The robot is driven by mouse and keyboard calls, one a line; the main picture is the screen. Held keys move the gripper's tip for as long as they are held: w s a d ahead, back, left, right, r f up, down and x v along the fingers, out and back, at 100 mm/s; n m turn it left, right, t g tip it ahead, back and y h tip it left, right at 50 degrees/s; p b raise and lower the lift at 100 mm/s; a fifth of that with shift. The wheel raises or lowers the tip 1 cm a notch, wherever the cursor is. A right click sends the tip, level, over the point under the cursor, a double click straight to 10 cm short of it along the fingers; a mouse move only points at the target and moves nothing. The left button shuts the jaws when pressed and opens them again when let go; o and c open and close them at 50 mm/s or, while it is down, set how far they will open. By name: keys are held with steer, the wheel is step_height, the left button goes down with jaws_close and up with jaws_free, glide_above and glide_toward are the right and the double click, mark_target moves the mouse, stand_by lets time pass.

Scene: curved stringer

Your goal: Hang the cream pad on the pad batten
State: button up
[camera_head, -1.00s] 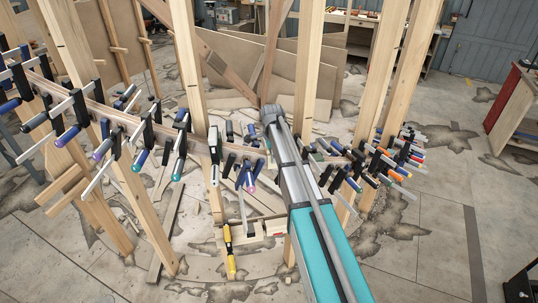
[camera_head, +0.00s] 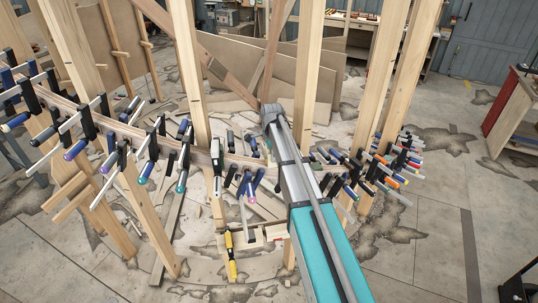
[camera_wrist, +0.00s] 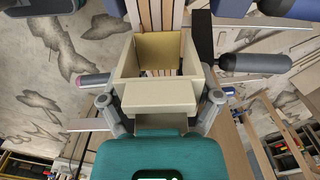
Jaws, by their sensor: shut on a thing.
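The cream pad (camera_wrist: 160,97) is a boxy piece with raised side walls and an opening in its middle. In the wrist view it sits between the two fingers of my gripper (camera_wrist: 160,108), which is shut on it. Striped wood shows through and beyond the opening. In the head view my arm hides the gripper and pad. A low pale wooden rail (camera_head: 262,236) stands left of my arm, with a yellow-handled tool (camera_head: 230,254) on it. I cannot tell whether this rail is the pad batten.
The curved stringer (camera_head: 150,138), carrying many clamps, runs across between upright posts (camera_head: 197,80). Clamps crowd both sides of my arm, and a dark clamp handle (camera_wrist: 255,63) is close right of the pad. Open floor (camera_head: 425,240) lies at right.

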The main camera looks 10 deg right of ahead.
mark_target(271, 149)
steer(key=shift+r+p, duration=1.6)
steer(key=shift+r, duration=0.45)
